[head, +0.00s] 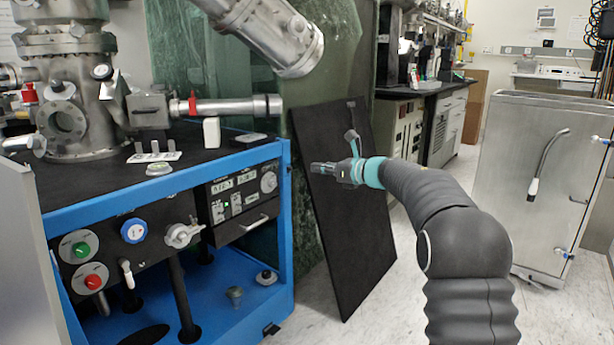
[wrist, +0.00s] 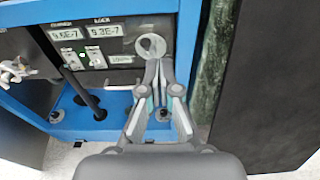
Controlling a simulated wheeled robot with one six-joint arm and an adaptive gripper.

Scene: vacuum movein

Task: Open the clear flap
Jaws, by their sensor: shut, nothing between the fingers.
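The small instrument panel (head: 240,196) with lit number displays is set in the front of the blue-framed bench. It also shows in the wrist view (wrist: 122,56). A round, pale, glassy-looking piece (head: 268,182) sits at the panel's upper right and shows in the wrist view (wrist: 151,45); I cannot tell whether it is the clear flap. No other clear flap can be made out. My gripper (head: 314,168) is shut and empty, to the right of the panel in the head view. In the wrist view its fingertips (wrist: 158,64) overlap the round piece's lower edge; contact cannot be told.
The blue bench frame (head: 288,215) borders the panel. A black board (head: 350,235) leans just right of the bench, behind my gripper. Green and red buttons (head: 92,282) are at the bench's left. A metal cabinet (head: 530,165) stands at right. Floor shows between board and cabinet.

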